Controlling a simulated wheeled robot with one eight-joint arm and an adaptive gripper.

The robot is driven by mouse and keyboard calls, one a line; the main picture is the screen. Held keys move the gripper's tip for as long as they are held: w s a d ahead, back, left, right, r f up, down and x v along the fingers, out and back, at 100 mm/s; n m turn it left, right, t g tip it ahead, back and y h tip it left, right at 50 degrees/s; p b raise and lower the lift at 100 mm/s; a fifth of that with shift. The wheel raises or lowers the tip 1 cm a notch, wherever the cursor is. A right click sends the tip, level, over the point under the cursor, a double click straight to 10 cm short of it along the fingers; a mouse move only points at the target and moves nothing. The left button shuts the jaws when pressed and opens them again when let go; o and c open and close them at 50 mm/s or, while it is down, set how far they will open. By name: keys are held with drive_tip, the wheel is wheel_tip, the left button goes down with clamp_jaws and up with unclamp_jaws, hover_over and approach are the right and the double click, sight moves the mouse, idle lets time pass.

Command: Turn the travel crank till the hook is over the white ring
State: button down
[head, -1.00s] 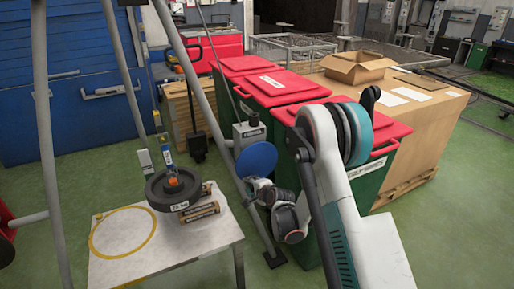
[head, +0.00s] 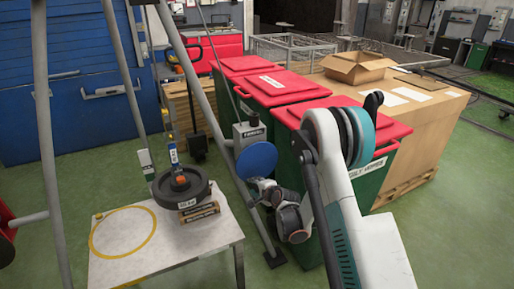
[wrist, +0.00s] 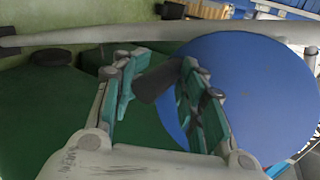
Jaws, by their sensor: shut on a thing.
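The travel crank is a blue disc (head: 257,160) below a grey labelled box (head: 249,134) on the slanted frame leg. My gripper (wrist: 152,88) is shut on the crank's dark handle (wrist: 156,78), in front of the disc; in the head view my wrist partly hides this. The hook block (head: 173,150) hangs on a line at the left, with a dark round weight (head: 194,190) with an orange top under it. The hook's tip is too small to make out. The ring on the table is yellow (head: 92,240), not white, and lies left of the weight.
The pale table (head: 190,254) also bears wooden blocks (head: 199,212), partly hidden by the weight. Another small box (head: 145,161) hangs left of the hook block. Red-lidded green bins (head: 290,85) stand behind my arm. Frame legs (head: 45,130) rise beside the table.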

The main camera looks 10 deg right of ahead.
drive_tip(key=shift+w+d+f, duration=0.15)
drive_tip(key=shift+d+f, duration=0.05)
drive_tip(key=shift+d, duration=0.25)
drive_tip(key=shift+w+d+f, duration=0.1)
drive_tip(key=shift+d+f, duration=0.05)
drive_tip(key=shift+d, duration=0.3)
drive_tip(key=shift+w+d, duration=0.2)
drive_tip(key=shift+d, duration=0.3)
drive_tip(key=shift+w+d, duration=0.2)
drive_tip(key=shift+d, duration=0.3)
drive_tip(key=c, duration=1.2)
unclamp_jaws()
drive_tip(key=shift+d, duration=0.1)
drive_tip(key=shift+w, duration=0.1)
drive_tip(key=shift+d+f, duration=0.1)
drive_tip(key=shift+d, duration=0.05)
drive_tip(key=shift+a, duration=0.2)
